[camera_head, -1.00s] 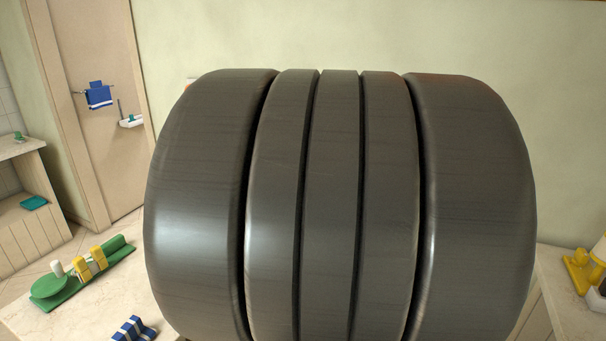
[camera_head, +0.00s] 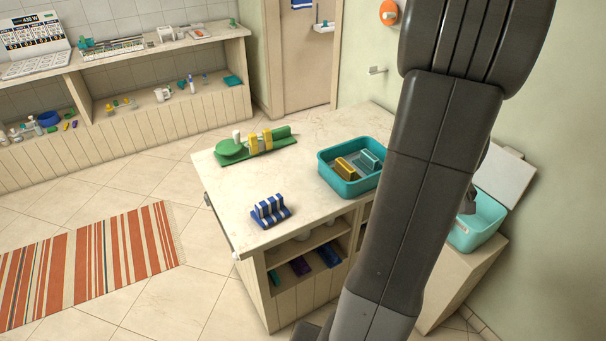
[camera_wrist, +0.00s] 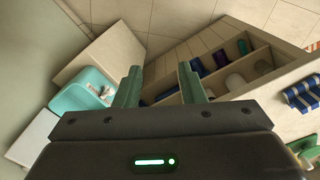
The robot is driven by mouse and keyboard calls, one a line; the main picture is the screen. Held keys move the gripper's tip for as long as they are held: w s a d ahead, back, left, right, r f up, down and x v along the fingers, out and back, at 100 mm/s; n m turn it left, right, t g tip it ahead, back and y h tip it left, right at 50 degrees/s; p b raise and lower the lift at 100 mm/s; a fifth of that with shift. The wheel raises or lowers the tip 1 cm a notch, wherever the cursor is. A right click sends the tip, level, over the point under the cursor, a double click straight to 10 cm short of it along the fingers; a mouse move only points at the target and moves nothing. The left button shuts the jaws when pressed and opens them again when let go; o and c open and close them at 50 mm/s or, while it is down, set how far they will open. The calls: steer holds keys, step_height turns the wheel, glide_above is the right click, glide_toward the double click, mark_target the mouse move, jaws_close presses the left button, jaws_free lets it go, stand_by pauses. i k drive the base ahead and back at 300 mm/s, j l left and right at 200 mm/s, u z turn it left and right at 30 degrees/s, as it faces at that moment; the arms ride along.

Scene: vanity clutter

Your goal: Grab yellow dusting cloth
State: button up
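One yellow piece (camera_head: 347,169) lies in a teal basin (camera_head: 326,172) on the counter, beside a teal piece. Other upright yellow pieces (camera_head: 254,143) stand on a green rack farther left. I cannot tell which is the dusting cloth. My gripper (camera_wrist: 159,82) is open and empty in the wrist view, its two fingers apart above the floor and cabinet area. My arm covers part of the basin's right side in the head view.
A blue-and-white striped folded piece (camera_head: 270,210) sits near the counter's front edge (camera_head: 225,208). Open shelves below hold coloured items. A teal bin (camera_head: 478,222) with a raised pale lid stands at right. A striped rug (camera_head: 90,262) lies on the floor at left.

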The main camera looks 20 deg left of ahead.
mark_target(342, 168)
steer(key=i+u, duration=0.5)
steer(key=i+l+u, duration=0.1)
steer(key=i+u, duration=0.4)
steer(key=k, duration=0.05)
